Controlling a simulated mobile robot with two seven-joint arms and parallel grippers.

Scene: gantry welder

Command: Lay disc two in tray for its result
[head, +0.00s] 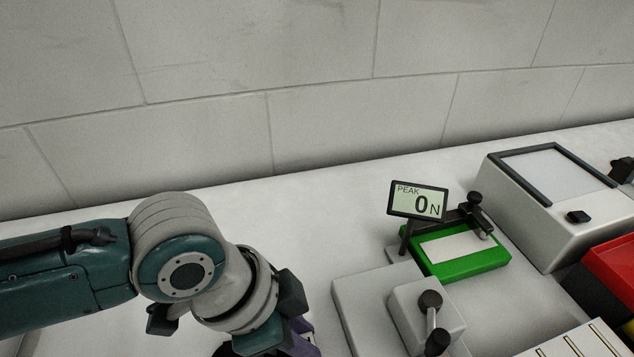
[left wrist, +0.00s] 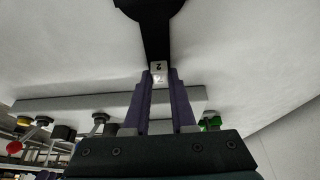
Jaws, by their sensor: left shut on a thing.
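My left gripper (left wrist: 160,76) has purple fingers shut on a small pale tag marked "2" (left wrist: 158,66). A black bar runs from the tag to a dark round piece (left wrist: 150,6), cut off by the top edge of the left wrist view; this looks like disc two. In the head view my left gripper (head: 303,338) is at the bottom edge, mostly hidden behind its own wrist, and the held piece cannot be made out. A green tray-like piece (head: 437,267) with a white top panel lies right of and beyond the gripper. My right gripper is not in view.
A display (head: 418,202) reading "PEAK 0 N" stands beside the green piece. A grey fixture (head: 365,305) with dark knobs is nearer. A grey box (head: 545,225) with a framed panel, a red bin (head: 610,290) and a white slotted rack (head: 575,345) are right. The back-left bench is clear.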

